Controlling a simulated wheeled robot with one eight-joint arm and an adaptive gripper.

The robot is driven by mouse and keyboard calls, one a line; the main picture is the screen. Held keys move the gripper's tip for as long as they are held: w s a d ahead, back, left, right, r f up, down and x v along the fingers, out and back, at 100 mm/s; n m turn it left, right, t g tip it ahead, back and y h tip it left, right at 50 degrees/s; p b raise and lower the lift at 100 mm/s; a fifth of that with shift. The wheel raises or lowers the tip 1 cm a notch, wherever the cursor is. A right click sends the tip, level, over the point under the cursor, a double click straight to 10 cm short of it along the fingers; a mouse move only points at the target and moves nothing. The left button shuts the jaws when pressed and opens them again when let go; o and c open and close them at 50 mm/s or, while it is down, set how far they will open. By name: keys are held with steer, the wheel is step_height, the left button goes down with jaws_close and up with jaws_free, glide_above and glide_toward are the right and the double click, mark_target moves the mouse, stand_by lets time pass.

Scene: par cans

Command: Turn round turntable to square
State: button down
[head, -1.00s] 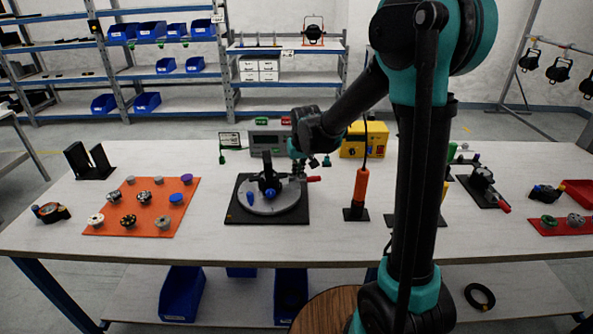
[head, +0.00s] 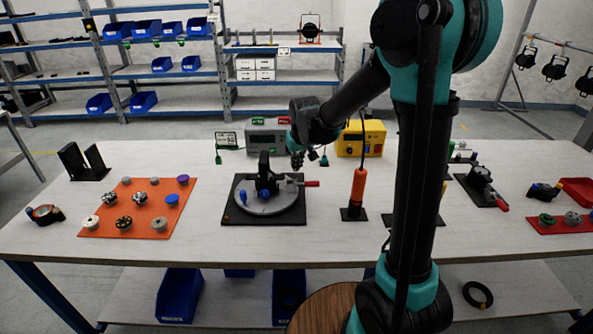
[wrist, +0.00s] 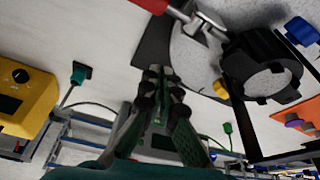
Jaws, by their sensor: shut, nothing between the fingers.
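The round turntable (head: 283,203) is a grey disc on a black square base plate (head: 290,218) in the middle of the bench. It carries a black ring-like fixture (head: 265,178) with blue parts and a clamp with a red handle (head: 312,184) pointing right. In the wrist view the disc (wrist: 195,62), the black ring (wrist: 262,72) and the red handle (wrist: 150,5) show at the top. My gripper (head: 297,166) is above the turntable's back edge, apart from it. In the wrist view its fingertips (wrist: 160,75) are together and empty.
Behind the turntable stand a grey meter box (head: 268,138) and a yellow box (head: 362,138). An orange mat (head: 150,225) with several round parts lies to the left. An orange-handled tool (head: 358,186) stands close on the right. Bare bench lies in front.

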steer(key=a+v, duration=0.1)
steer(key=v, duration=0.7)
steer(key=s+d+f+m, duration=0.1)
steer(key=s+d+f, duration=0.3)
steer(key=s+d, duration=0.2)
steer(key=s+d+f+m, duration=0.1)
steer(key=s+d+f, duration=0.3)
steer(key=s, duration=0.5)
steer(key=s+d+f+m+h, duration=0.1)
steer(key=s+d+f, duration=0.4)
steer(key=s+d, duration=0.3)
steer(key=shift+s+d+t, duration=0.25)
steer(key=shift+d+t, duration=0.05)
steer(key=shift+d, duration=0.05)
